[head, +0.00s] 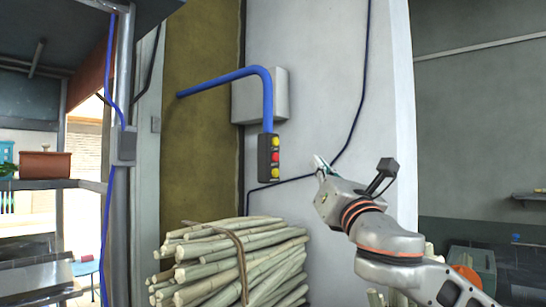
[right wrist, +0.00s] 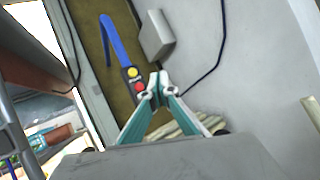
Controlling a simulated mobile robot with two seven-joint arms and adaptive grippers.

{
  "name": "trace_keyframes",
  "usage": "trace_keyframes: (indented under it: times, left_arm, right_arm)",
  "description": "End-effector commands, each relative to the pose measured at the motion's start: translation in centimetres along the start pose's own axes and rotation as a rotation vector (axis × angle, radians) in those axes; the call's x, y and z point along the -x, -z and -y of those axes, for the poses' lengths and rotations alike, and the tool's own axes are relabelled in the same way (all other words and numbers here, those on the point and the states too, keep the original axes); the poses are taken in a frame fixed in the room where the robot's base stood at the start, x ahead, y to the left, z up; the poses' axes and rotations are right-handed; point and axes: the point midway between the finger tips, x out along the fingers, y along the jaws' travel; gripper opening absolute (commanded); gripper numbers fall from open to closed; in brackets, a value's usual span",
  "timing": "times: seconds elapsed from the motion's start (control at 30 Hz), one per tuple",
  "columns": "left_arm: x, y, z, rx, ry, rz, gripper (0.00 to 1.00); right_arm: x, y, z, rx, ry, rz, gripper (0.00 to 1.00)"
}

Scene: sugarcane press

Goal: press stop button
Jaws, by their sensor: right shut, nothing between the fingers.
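A dark button box (head: 269,157) hangs from a blue pipe (head: 268,100) in front of the grey wall. It has a yellow button (head: 275,142) on top, a red button (head: 275,157) in the middle and another yellow button (head: 275,173) below. My right gripper (head: 319,163) is to the right of the box and apart from it in the head view. In the right wrist view its fingertips (right wrist: 159,82) are shut and empty, and appear just right of the red button (right wrist: 140,88). The lower yellow button is hidden there. My left gripper is not in view.
A grey wall box (head: 260,95) is behind the pipe. A metal post (head: 122,150) and a shelf with a brown planter (head: 45,165) are at left. A dark blue cable runs along the wall.

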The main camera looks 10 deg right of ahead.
Motion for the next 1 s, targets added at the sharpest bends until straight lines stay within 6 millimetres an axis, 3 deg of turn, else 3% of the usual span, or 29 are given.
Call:
trace_keyframes:
  times: [0.17, 0.5, 0.73, 1.0]
  left_arm:
    - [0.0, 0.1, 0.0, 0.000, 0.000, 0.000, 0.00]
    - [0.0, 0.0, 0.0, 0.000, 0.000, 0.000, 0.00]
    - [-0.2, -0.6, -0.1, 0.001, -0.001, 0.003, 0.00]
    - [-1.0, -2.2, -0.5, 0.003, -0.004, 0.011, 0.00]
  right_arm:
    - [-0.1, -1.9, -0.1, 0.050, 0.006, 0.030, 0.00]
    - [-0.1, -2.0, -0.1, 0.052, 0.007, 0.031, 0.00]
    - [-0.9, -1.1, -0.7, 0.051, 0.007, 0.029, 0.00]
    - [-3.4, 0.8, -2.3, 0.051, 0.008, 0.028, 0.00]
